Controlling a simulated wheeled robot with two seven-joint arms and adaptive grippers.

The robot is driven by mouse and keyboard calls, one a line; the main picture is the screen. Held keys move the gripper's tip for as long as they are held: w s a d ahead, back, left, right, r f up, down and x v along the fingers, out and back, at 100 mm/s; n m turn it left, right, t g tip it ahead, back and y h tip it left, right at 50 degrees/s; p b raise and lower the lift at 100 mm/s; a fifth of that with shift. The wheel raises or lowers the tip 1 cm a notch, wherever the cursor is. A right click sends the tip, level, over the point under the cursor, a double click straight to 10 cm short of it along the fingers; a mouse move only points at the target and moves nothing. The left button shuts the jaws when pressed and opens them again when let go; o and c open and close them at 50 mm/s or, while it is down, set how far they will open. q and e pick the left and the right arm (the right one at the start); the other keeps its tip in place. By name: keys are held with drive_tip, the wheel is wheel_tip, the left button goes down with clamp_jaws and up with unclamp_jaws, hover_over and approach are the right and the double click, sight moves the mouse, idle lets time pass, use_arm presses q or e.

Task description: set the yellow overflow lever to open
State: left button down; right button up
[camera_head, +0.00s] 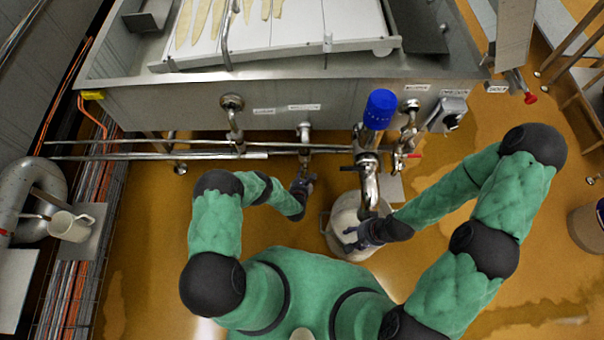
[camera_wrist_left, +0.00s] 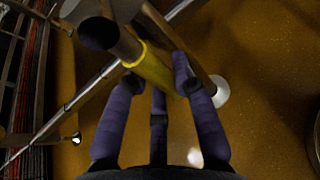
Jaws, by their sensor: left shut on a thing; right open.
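The yellow lever (camera_wrist_left: 152,68) shows in the left wrist view as a yellow sleeve slanting beside a metal pipe end. My left gripper (camera_wrist_left: 155,82) has its purple fingers closed around it. In the head view my left gripper (camera_head: 302,184) is below a pipe outlet (camera_head: 304,133) on the vat's front, and I cannot make out the lever there. My right gripper (camera_head: 358,236) is open, at the side of a pale round container (camera_head: 343,222) below the blue-capped valve (camera_head: 379,109). Its fingers are hard to see.
The steel vat (camera_head: 190,105) stands ahead with labelled outlets. Horizontal pipes (camera_head: 110,157) run below its left half. A valve with a red handle (camera_head: 413,156) and a switch box (camera_head: 447,114) are at right. A white jug (camera_head: 70,226) stands far left.

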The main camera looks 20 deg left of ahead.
use_arm(q)
drive_tip(key=c, duration=1)
unclamp_jaws()
drive_tip(key=v, duration=1.2)
drive_tip(key=shift+f, duration=0.1)
